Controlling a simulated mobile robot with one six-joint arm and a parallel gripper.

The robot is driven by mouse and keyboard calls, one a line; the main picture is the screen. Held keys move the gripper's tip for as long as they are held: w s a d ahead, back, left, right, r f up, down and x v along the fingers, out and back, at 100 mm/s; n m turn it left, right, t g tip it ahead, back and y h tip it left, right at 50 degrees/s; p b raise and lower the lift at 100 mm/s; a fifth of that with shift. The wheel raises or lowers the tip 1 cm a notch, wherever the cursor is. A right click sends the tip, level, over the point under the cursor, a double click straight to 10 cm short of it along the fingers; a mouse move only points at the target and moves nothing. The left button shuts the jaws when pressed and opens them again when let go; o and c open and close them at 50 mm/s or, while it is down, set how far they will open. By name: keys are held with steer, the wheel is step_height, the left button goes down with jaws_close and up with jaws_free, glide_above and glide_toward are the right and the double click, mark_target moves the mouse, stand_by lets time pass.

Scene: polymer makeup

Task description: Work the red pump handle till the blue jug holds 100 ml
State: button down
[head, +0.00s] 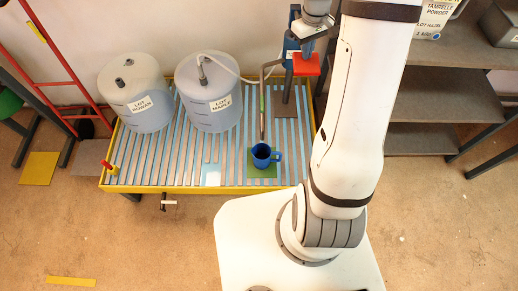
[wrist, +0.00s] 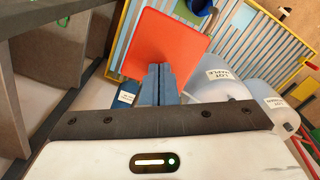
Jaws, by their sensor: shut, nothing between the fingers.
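The red pump handle (head: 307,64) is a flat red plate beside the blue pump at the back right of the slatted tray. It fills the upper middle of the wrist view (wrist: 165,42). My gripper (head: 307,48) is just above the plate; its two fingers (wrist: 158,70) are shut together and empty, tips over the plate's near part. I cannot tell whether they touch it. The blue jug (head: 262,157) stands upright on a green pad under the end of the grey spout pipe (head: 263,105). It shows partly in the wrist view (wrist: 200,7). Its fill level cannot be read.
Two drums, Lot Rowen (head: 136,92) and Lot Maple (head: 210,92), stand on the yellow-rimmed tray (head: 150,187). A hose runs from Lot Maple towards the pump. A small red-handled valve (head: 109,167) is at the tray's left. Grey shelves (head: 435,100) stand at the right.

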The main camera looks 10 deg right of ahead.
steer(key=shift+r+p, duration=1.65)
steer(key=shift+r, duration=1.05)
